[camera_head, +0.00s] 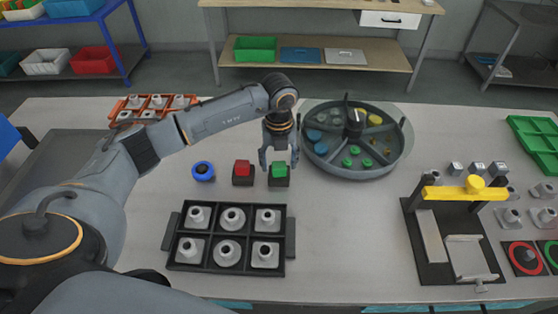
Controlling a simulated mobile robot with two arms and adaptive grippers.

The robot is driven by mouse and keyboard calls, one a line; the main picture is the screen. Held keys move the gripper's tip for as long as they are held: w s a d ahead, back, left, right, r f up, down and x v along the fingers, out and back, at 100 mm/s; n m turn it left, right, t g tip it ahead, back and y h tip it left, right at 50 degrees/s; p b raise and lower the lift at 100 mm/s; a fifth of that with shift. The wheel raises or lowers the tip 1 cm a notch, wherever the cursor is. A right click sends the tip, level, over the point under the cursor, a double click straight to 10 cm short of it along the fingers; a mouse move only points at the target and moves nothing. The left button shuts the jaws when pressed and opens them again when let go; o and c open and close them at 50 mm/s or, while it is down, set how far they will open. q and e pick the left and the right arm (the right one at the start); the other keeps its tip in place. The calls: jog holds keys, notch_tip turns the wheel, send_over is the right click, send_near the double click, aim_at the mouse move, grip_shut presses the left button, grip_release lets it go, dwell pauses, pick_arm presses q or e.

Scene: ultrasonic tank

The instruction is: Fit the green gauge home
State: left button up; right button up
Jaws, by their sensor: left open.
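A green block (279,170) sits on a small dark base on the table; I cannot tell whether this is the gauge. My left gripper (279,160) points down right at it, fingers apart, one on each side of its top. I cannot tell whether the fingers touch it. A red block (243,168) on a like dark base stands just to the left. My right gripper is not in view.
A blue ring-shaped piece (203,171) lies further left. A black tray (289,211) of white parts is in front. A round sectioned tray (350,172) with small green, blue and yellow pieces stands to the right. A yellow-topped fixture (410,215) stands further right.

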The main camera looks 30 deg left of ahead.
pick_arm(q)
notch_tip(320, 180, up, 12)
dwell(0.5)
dwell(0.4)
